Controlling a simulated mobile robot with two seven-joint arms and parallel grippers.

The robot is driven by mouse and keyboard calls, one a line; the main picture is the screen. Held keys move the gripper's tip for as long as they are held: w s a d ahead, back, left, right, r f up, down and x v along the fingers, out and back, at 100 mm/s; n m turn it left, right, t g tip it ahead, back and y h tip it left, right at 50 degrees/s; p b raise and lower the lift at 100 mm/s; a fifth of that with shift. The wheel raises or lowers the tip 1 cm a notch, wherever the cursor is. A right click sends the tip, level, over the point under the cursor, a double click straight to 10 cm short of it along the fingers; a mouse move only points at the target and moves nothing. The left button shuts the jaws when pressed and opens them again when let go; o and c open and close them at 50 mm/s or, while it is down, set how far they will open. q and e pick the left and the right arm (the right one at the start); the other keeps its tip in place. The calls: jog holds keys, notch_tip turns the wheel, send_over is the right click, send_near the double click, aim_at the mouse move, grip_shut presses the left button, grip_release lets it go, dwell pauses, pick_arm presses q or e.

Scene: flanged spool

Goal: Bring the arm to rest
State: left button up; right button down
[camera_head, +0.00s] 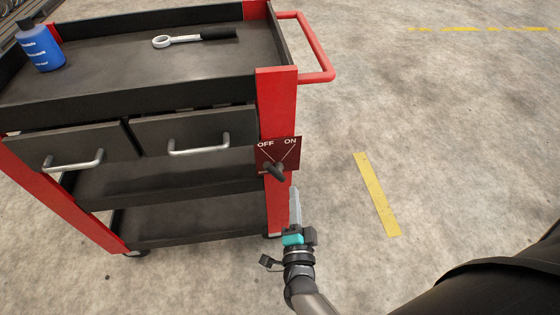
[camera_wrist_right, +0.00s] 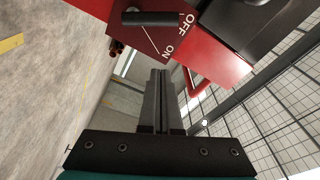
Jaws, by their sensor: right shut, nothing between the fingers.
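My right gripper (camera_head: 296,192) is in front of the cart's right front post, just below the switch panel (camera_head: 291,155). Its fingers are together with nothing between them, as the right wrist view (camera_wrist_right: 161,74) also shows. The red panel carries the words OFF and ON and a black switch handle (camera_head: 275,172). In the wrist view the handle (camera_wrist_right: 150,18) lies along the OFF side and the line to ON is bare. The fingertips appear apart from the handle. My left gripper is out of view.
The red and black tool cart (camera_head: 190,205) fills the left, with two drawers and a red side handle (camera_head: 328,50). A blue bottle (camera_head: 40,45) and a ratchet wrench (camera_head: 195,38) are on top. Open concrete floor with a yellow stripe (camera_head: 376,195) lies right.

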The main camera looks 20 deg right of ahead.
jog(key=s+a+f+n+g+y, duration=0.2)
jog(key=s+f+n+g+y, duration=0.15)
jog(key=f+n, duration=0.4)
jog(key=s+a+f+n+g+y, duration=0.2)
jog(key=s+f+n+g+y, duration=0.15)
jog(key=f, duration=0.75)
jog(key=s+d+f+n+g, duration=0.2)
jog(key=s+d+f+n, duration=0.1)
jog(key=s, duration=0.3)
jog(key=s+d+f+n+g, duration=0.2)
jog(key=s+f+g, duration=0.1)
jog(key=s, duration=0.4)
jog(key=s+d+f+n+g+h, duration=0.1)
jog(key=s+d+f+n+g, duration=0.2)
jog(key=s+f, duration=0.2)
jog(key=shift+s+d+f+n, duration=0.3)
jog(key=shift+s+d, duration=0.05)
jog(key=shift+s, duration=0.8)
